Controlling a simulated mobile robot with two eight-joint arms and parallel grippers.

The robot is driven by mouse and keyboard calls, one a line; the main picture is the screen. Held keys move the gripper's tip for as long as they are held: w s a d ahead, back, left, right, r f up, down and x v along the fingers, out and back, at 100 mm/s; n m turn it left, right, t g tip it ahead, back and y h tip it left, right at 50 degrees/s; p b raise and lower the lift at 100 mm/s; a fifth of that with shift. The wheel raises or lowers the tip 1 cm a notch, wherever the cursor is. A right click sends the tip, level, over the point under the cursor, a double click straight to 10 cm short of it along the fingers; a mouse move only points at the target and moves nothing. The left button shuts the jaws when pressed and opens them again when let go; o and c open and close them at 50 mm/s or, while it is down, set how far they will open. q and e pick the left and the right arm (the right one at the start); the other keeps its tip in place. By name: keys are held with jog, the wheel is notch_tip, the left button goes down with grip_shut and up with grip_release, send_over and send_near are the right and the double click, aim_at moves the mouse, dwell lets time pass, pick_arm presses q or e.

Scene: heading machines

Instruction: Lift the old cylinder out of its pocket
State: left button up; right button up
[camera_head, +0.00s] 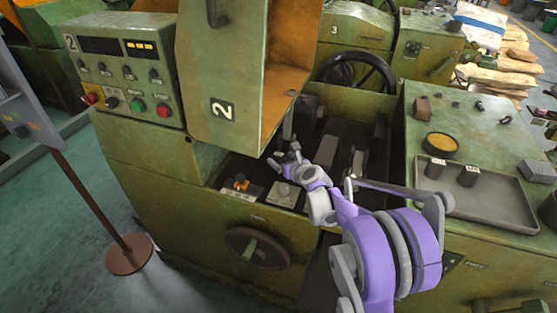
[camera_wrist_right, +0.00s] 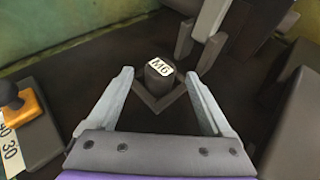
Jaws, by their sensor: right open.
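In the right wrist view the old cylinder (camera_wrist_right: 157,83), dark grey with a white M6 label on top, stands in an angular, V-shaped pocket (camera_wrist_right: 174,103) on a dark surface. My right gripper (camera_wrist_right: 160,77) is open, with one pale finger on each side of the cylinder and a visible gap to both. The cylinder lies ahead, roughly centred between the fingertips. In the head view my right gripper (camera_head: 285,157) reaches into the open bay of the green machine; I cannot make out the cylinder there. My left gripper is not in view.
The raised green guard (camera_head: 225,125) marked 2 hangs beside the bay. An orange-topped knob (camera_wrist_right: 25,104) on a scaled block is left of the gripper; dark machine parts (camera_wrist_right: 292,115) stand close on the right.

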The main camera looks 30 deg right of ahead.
jog(key=shift+x, duration=0.75)
grip_shut()
jog(key=shift+r, duration=0.1)
